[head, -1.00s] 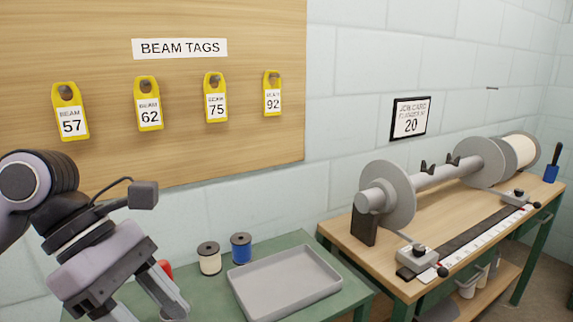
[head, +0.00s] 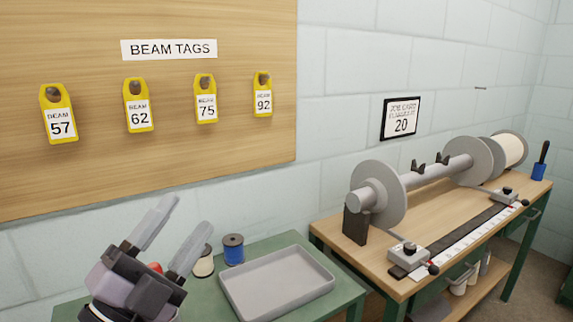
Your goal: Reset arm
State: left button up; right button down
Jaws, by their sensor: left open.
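My left gripper (head: 168,238) is at the lower left, above the green table's left part. Its two fingers point up and to the right, spread apart with nothing between them. It partly covers a cream thread spool (head: 203,263) and a red object (head: 155,267) behind it. My right gripper is not in view.
An empty grey tray (head: 277,284) and a blue spool (head: 233,249) are on the green table (head: 345,290). A wooden bench (head: 440,215) at right holds the warp beam (head: 430,175). Yellow tags (head: 138,105) hang on the wooden board (head: 220,150).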

pick_arm(q)
jog(key=s+a+f+n+g+y, duration=0.1)
jog(key=a+f+n+g+y, duration=0.25)
jog(key=f+n+y, duration=0.55)
jog(key=s+a+f+n+g+y, duration=0.1)
jog(key=a+f+n+g+y, duration=0.35)
jog(key=f, duration=0.75)
jog(key=s+a+f+n+g, duration=0.2)
jog(key=s+f+n+g, duration=0.55)
jog(key=s+f, duration=0.95)
jog(key=w+d+f+m+t+h+p, duration=0.2)
jog(key=w+d+t+p, duration=0.1)
jog(key=w+t+p, duration=0.2)
jog(key=shift+h, duration=0.35)
jog(key=shift+f+t, duration=0.1)
jog(key=shift+t, duration=0.15)
